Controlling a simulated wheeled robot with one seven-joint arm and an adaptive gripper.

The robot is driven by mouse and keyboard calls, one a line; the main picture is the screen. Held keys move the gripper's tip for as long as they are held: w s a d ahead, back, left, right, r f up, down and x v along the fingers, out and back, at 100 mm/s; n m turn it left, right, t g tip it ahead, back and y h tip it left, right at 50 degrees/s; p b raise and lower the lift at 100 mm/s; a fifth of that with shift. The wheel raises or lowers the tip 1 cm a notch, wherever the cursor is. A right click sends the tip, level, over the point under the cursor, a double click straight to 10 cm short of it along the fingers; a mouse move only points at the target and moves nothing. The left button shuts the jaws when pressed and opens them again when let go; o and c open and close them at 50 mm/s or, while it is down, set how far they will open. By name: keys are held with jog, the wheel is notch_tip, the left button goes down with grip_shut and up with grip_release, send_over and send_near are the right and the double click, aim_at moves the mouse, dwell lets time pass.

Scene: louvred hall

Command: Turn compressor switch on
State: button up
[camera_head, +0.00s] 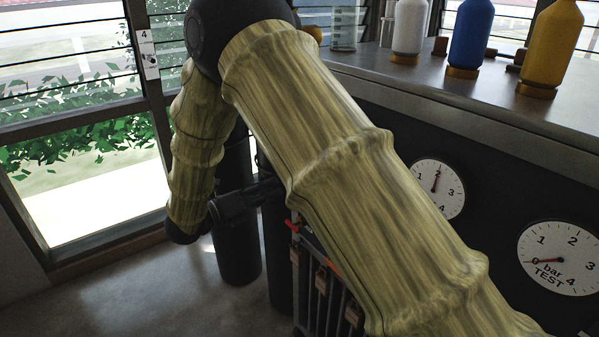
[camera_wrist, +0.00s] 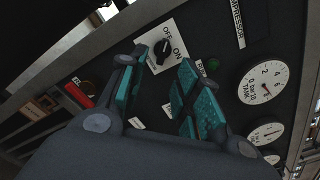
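The compressor switch is a black rotary knob (camera_wrist: 162,52) on a white plate (camera_wrist: 148,39) marked OFF and ON, on a dark panel in the wrist view. Its handle seems to lie toward OFF, though it is small and dim. My gripper (camera_wrist: 159,70) is open, its teal-padded fingers spread on either side below the knob. I see nothing between the pads, and whether a finger touches the knob cannot be told. A label reading COMPRESSOR (camera_wrist: 237,22) is right of the switch.
A green lamp (camera_wrist: 212,66) and a tank gauge (camera_wrist: 263,83) sit right of the switch. A red part (camera_wrist: 78,94) is at left. In the head view, a test gauge (camera_head: 558,258) is on the panel front, and blue (camera_head: 470,35) and yellow (camera_head: 552,48) bottles stand on the counter above.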

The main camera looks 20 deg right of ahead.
jog(key=p+x, duration=0.2)
jog(key=x, duration=0.7)
jog(key=shift+d, duration=0.3)
jog(key=shift+d, duration=0.3)
jog(key=shift+r, duration=0.1)
grip_shut()
